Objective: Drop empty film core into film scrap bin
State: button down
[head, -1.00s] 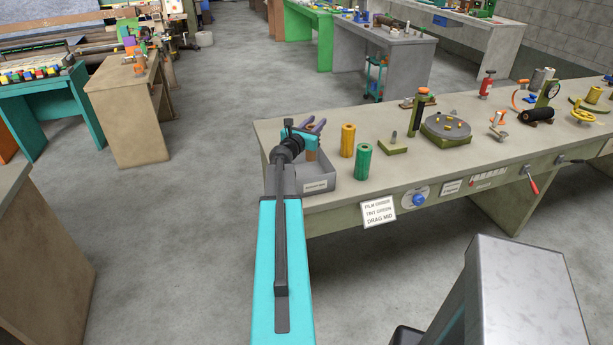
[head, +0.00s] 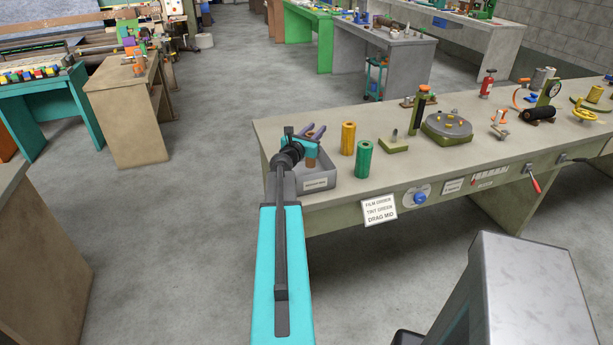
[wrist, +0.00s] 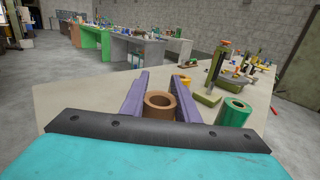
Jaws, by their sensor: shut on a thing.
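The empty film core is a brown hollow tube (wrist: 160,104). In the wrist view it stands upright between the two purple fingers of my gripper (wrist: 160,92), which is shut on it. In the head view my gripper (head: 312,138) is above the film scrap bin, a grey open box (head: 318,182) with a white label at the left end of the bench. The core (head: 311,162) shows under the gripper, within the outline of the bin. Its lower end is hidden by the bin's front wall, so I cannot tell whether it touches the floor of the bin.
A yellow roll (head: 348,138) and a green roll (head: 364,160) stand just right of the bin on the bench (head: 410,165). Farther right are a post on an olive base (head: 394,144) and a round turntable (head: 446,128). A white sign (head: 379,211) hangs at the front edge.

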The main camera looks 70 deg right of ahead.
jog(key=shift+f+b, duration=0.35)
jog(key=shift+f, duration=0.6)
jog(key=c, duration=1.3)
grip_release()
jog(key=shift+a, duration=0.1)
jog(key=shift+w+a+b, duration=0.25)
jog(key=shift+a+b, duration=0.4)
jog(key=shift+a, duration=1.6)
jog(key=shift+w+a+b, duration=0.2)
jog(key=shift+a+b, duration=0.4)
jog(key=shift+a, duration=1.7)
jog(key=shift+w+a+b, duration=0.25)
jog(key=shift+a+b, duration=0.4)
jog(key=shift+a, duration=1.6)
